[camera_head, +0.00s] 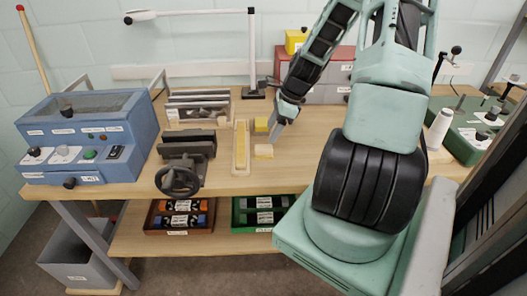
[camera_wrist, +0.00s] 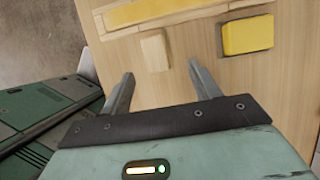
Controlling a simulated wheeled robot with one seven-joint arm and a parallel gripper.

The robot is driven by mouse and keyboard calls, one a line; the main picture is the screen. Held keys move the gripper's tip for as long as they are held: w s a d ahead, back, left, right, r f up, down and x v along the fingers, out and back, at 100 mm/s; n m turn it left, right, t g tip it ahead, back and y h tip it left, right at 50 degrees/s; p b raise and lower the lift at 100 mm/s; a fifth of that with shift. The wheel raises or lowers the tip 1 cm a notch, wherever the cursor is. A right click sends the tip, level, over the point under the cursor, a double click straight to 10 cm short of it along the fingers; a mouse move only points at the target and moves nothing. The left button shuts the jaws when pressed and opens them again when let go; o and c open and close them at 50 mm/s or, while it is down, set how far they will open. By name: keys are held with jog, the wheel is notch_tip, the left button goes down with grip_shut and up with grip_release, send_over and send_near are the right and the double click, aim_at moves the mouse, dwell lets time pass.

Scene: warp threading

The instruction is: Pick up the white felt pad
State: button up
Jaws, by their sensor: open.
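A small pale, cream-white pad, which looks like the white felt pad (camera_head: 263,151), lies flat on the wooden workbench (camera_head: 225,181). It also shows in the wrist view (camera_wrist: 155,53), just beyond and between my fingertips. My gripper (camera_wrist: 161,72) is open, with nothing between its fingers. In the head view my gripper (camera_head: 276,134) points down close behind and right of the pad. The fingers look apart from the pad; their exact height above the bench is hard to tell.
A yellow block (camera_head: 261,125) sits behind the pad; it shows right of it in the wrist view (camera_wrist: 247,35). A long wooden tray with a yellow strip (camera_head: 240,148) lies just left. A black vise (camera_head: 186,157) stands further left. The bench's front edge is close.

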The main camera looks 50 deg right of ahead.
aim_at(263, 147)
jog(key=x, duration=0.2)
jog(key=shift+w+a+f, duration=0.1)
jog(key=shift+a+f, duration=0.05)
jog(key=shift+f, duration=0.25)
jog(key=shift+a+p+x, duration=0.15)
jog(key=shift+p+x, duration=0.15)
jog(key=shift+x, duration=1)
jog(key=shift+a+p+x, duration=0.2)
jog(key=shift+p+x, duration=0.05)
jog(key=shift+x, duration=1.05)
jog(key=shift+c, duration=0.3)
jog(key=c, duration=1.1)
jog(key=shift+r, duration=0.1)
notch_tip(263, 147, up, 10)
jog(key=shift+f+b, duration=0.1)
jog(key=shift+b, duration=0.25)
